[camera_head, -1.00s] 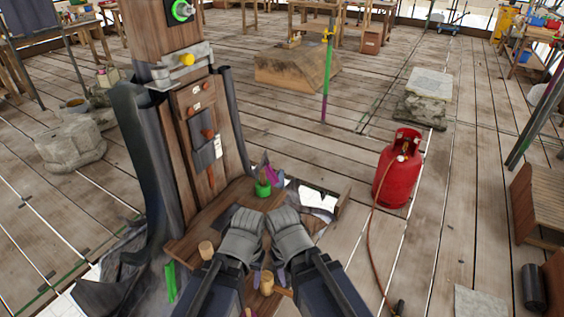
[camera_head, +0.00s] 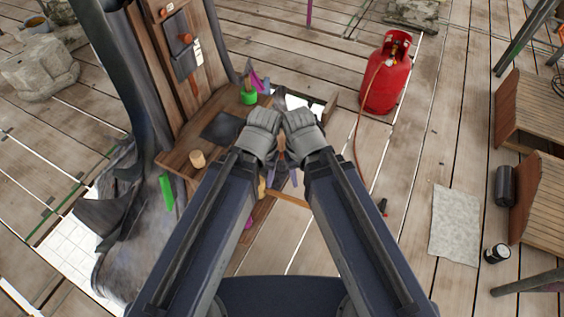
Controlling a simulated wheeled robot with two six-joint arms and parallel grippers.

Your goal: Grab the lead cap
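A dark grey flat piece (camera_head: 222,128) lies on the wooden bench top (camera_head: 190,152) at the foot of the upright boards. I cannot tell whether it is the lead cap, and nothing else is clearly a lead cap. My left gripper (camera_head: 263,122) is just right of the flat piece, over the bench's right side. My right gripper (camera_head: 298,121) is close beside the left one. Both point away from me, and their fingertips are hidden behind the wrists, so I cannot see whether they hold anything.
A wooden mallet head (camera_head: 198,158) stands on the bench. A green pot (camera_head: 248,97) with tools sits at its back right. A red gas cylinder (camera_head: 386,80) with a hose stands to the right. Dark sheeting (camera_head: 140,235) drapes at left.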

